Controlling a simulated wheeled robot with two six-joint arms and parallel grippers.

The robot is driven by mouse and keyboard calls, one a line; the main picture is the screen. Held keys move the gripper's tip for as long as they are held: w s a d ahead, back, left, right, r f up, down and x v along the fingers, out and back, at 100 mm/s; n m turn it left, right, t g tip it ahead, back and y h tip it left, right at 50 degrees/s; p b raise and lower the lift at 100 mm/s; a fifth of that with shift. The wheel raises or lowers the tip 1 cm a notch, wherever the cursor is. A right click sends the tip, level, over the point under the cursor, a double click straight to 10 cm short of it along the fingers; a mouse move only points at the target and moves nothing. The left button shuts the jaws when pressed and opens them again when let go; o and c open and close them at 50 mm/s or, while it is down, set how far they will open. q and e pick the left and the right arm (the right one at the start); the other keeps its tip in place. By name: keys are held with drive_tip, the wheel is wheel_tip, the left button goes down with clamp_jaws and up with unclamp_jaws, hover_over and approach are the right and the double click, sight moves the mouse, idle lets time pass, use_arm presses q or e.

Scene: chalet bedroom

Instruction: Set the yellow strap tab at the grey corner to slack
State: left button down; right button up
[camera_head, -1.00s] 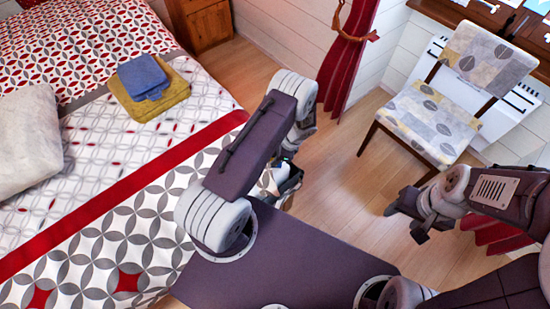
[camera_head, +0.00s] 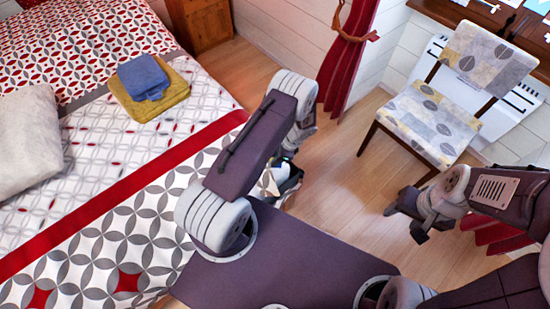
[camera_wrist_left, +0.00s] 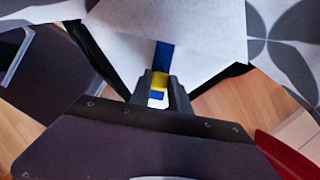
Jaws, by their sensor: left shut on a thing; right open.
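In the left wrist view the yellow strap tab (camera_wrist_left: 160,80) sits between the fingertips of my left gripper (camera_wrist_left: 159,96), which is shut on it. A blue strap (camera_wrist_left: 163,54) runs up from the tab over a pale grey-white corner (camera_wrist_left: 200,62), and a bit of blue shows below the tab. In the head view my left gripper (camera_head: 290,184) is low beside the bed, mostly hidden behind my left arm. My right gripper (camera_head: 405,217) is open and empty above the floor, in front of the chair.
The bed (camera_head: 150,205) with patterned bedding fills the left side. Folded blue and mustard cloths (camera_head: 145,80) and a pale pillow (camera_head: 27,140) lie on it. A chair (camera_head: 435,115) stands at the right, near a red curtain (camera_head: 347,65). Wooden floor (camera_head: 335,160) is clear between.

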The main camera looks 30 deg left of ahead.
use_arm(q)
drive_tip(key=shift+s+a, duration=0.25)
drive_tip(key=shift+a, duration=0.35)
drive_tip(key=shift+s+a, duration=0.2)
drive_tip(key=shift+a, duration=0.35)
drive_tip(key=shift+s+a, duration=0.15)
drive_tip(key=shift+a, duration=0.1)
drive_tip(key=shift+d, duration=0.1)
drive_tip(key=c, duration=1.2)
unclamp_jaws()
drive_tip(key=shift+d, duration=0.1)
use_arm(e)
drive_tip(key=shift+s+a, duration=0.25)
drive_tip(key=shift+a, duration=0.35)
drive_tip(key=shift+r, duration=0.1)
use_arm(q)
drive_tip(key=shift+r, duration=0.1)
